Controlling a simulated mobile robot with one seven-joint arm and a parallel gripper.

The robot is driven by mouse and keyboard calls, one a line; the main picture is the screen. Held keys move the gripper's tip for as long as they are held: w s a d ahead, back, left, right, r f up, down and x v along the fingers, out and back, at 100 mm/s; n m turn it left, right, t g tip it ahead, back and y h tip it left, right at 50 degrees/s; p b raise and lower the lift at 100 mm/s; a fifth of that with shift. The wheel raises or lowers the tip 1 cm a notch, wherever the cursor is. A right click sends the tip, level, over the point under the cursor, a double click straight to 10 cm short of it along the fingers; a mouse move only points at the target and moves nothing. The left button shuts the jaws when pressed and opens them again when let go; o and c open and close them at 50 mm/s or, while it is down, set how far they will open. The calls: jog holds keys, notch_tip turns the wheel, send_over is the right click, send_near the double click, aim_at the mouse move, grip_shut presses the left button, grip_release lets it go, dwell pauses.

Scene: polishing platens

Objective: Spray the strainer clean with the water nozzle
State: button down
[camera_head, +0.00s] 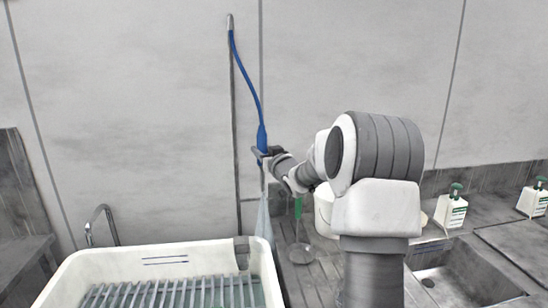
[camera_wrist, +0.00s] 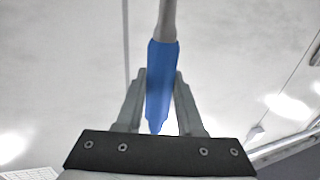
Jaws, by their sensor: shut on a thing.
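The blue water nozzle (camera_head: 262,138) hangs on a blue hose (camera_head: 244,72) that comes down from a pipe on the wall. My gripper (camera_head: 261,154) is shut on the nozzle, with a finger on each side. In the wrist view the nozzle (camera_wrist: 161,82) stands between the fingertips (camera_wrist: 160,76) with its narrow end toward the palm. A pale, translucent streak (camera_head: 264,218), which looks like water spray, widens downward below the nozzle. A round grey piece with a green handle (camera_head: 298,207), seemingly the strainer (camera_head: 301,254), is right of the streak; whether spray reaches it I cannot tell.
A white bin (camera_head: 150,252) with grey slatted racks stands at the lower left, close to the streak. A metal tap (camera_head: 100,222) is behind it.

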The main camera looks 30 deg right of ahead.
jog(key=w+a+b, duration=0.2)
jog(key=a+b, duration=0.2)
jog(key=a, duration=0.3)
jog(key=shift+w+a, duration=0.15)
dwell(1.1)
